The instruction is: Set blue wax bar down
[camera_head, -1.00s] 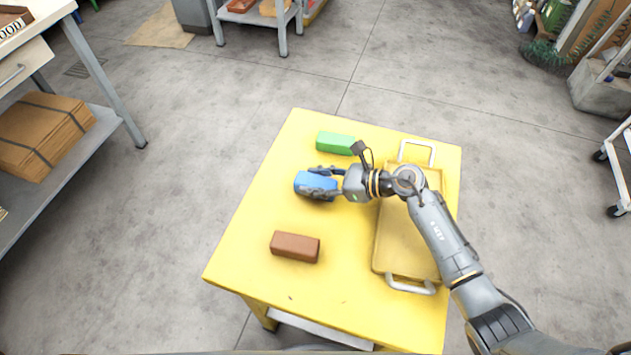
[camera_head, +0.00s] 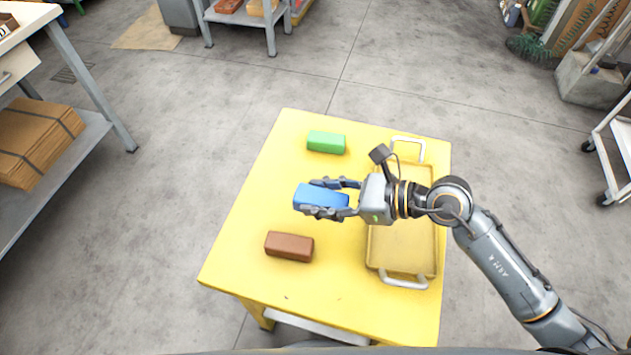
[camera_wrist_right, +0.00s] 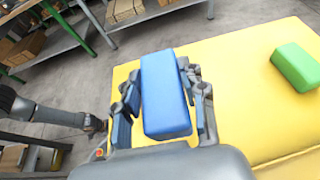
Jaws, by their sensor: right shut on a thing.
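The blue wax bar (camera_head: 321,196) is a rounded block between the fingers of my right gripper (camera_head: 331,197). The gripper is shut on its two long sides and holds it above the yellow table (camera_head: 250,225). In the right wrist view the blue bar (camera_wrist_right: 165,95) sits between both fingers. A green bar (camera_head: 326,142) lies farther back on the table, and a brown bar (camera_head: 289,246) lies nearer the front. My left gripper is outside the head view. A dark arm, seemingly my left, shows in the right wrist view, its end small and unclear.
A yellow tray (camera_head: 402,250) with pale handles lies on the table's right side, under my right arm. Bare table lies left of the blue bar and between the green and brown bars. A grey shelf with cardboard (camera_head: 38,140) stands at the left.

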